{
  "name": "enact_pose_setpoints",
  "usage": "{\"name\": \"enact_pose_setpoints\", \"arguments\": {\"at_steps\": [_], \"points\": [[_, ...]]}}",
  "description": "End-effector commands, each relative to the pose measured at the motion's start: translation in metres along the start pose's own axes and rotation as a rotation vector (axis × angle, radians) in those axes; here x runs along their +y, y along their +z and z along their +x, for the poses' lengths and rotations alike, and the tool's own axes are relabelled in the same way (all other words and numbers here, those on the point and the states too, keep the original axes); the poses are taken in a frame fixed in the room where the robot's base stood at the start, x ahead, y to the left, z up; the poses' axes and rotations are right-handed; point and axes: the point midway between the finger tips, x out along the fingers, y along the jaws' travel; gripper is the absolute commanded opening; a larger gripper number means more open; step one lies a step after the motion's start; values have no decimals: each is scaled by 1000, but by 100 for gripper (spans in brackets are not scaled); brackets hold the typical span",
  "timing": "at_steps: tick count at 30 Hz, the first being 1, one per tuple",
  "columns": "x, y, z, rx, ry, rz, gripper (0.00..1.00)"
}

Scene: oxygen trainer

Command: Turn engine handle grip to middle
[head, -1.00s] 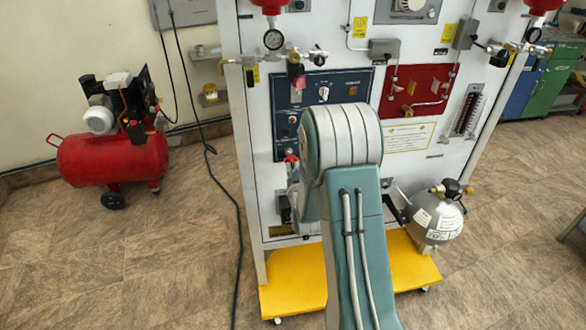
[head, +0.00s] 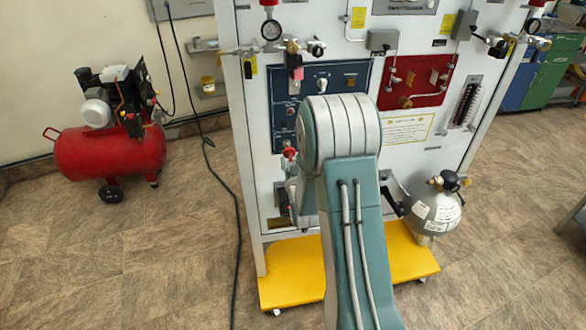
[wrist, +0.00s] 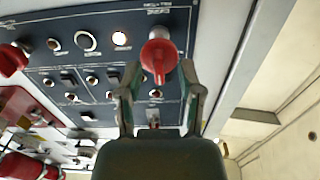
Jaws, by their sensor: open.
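A red handle grip (wrist: 159,56) sticks out from the dark blue engine panel (wrist: 70,62) in the wrist view, near the panel's right end. It looks round with a ridge across it. My gripper (wrist: 160,74) is open, with one finger on each side of the grip. I cannot tell whether either finger touches it. In the head view the red grip (head: 289,152) shows just left of my arm, at the lower left of the blue panel (head: 345,74). My fingers are mostly hidden behind my arm there.
Other switches and a second red knob (wrist: 12,60) are on the panel. A yellow base (head: 290,285) juts out under the white cabinet. A grey tank (head: 435,212) stands at the right and a red compressor (head: 110,155) at the left. The floor between compressor and cabinet is mostly clear.

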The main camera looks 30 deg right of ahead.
Motion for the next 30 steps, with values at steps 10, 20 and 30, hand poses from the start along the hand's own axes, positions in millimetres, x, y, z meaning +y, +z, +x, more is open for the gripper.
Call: {"name": "enact_pose_setpoints", "arguments": {"at_steps": [10,20,30], "points": [[0,1,-64,-4,0,0,48],[-1,2,-112,-2,-1,-1,48],[-1,2,-115,-2,-1,-1,48]]}}
